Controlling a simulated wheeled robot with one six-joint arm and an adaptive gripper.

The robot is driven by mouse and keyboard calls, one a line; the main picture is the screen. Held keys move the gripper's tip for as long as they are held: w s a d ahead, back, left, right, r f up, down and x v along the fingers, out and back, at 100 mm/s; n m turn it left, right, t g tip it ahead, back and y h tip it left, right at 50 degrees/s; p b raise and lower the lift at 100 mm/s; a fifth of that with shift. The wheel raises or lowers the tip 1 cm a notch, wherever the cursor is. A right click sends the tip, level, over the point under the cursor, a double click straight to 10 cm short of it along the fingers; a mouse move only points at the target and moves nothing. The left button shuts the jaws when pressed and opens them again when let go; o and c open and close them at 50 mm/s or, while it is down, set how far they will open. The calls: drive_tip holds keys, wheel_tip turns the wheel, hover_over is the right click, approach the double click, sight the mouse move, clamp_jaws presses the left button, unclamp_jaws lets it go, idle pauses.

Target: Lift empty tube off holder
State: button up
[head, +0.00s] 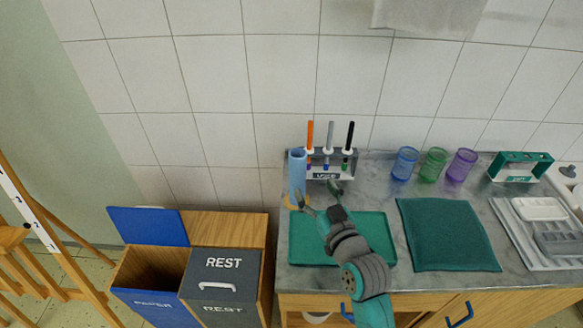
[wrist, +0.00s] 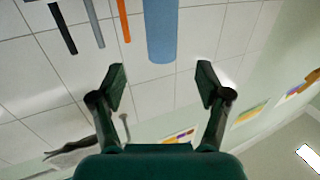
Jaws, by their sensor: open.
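A light blue tube (head: 297,172) stands upright at the left back of the counter. A tan piece (head: 294,203) shows at its foot, partly hidden by my gripper; I cannot tell how the two join. My gripper (head: 319,195) is open and empty, in front of the tube and slightly to its right in the head view. In the wrist view the tube (wrist: 160,30) hangs in from the top edge, lined up with the gap between my open fingers (wrist: 161,76). It is beyond the fingertips, with no contact seen.
A labelled rack (head: 327,172) with orange, grey and black sticks stands close right of the tube. A green tray (head: 308,248) lies under my arm. Several cups (head: 433,164), a green cloth (head: 447,235) and a green stand (head: 519,167) are right.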

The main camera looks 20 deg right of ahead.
sight(301, 169)
drive_tip(key=w, duration=0.5)
drive_tip(key=shift+w+a, duration=0.25)
drive_tip(key=shift+w, duration=0.15)
drive_tip(key=shift+w+a+f, duration=0.1)
drive_tip(key=shift+w+a, duration=0.05)
drive_tip(key=shift+w, duration=1.15)
drive_tip(key=shift+w+a, duration=0.15)
drive_tip(key=shift+w, duration=1.15)
drive_tip(key=c, duration=0.9)
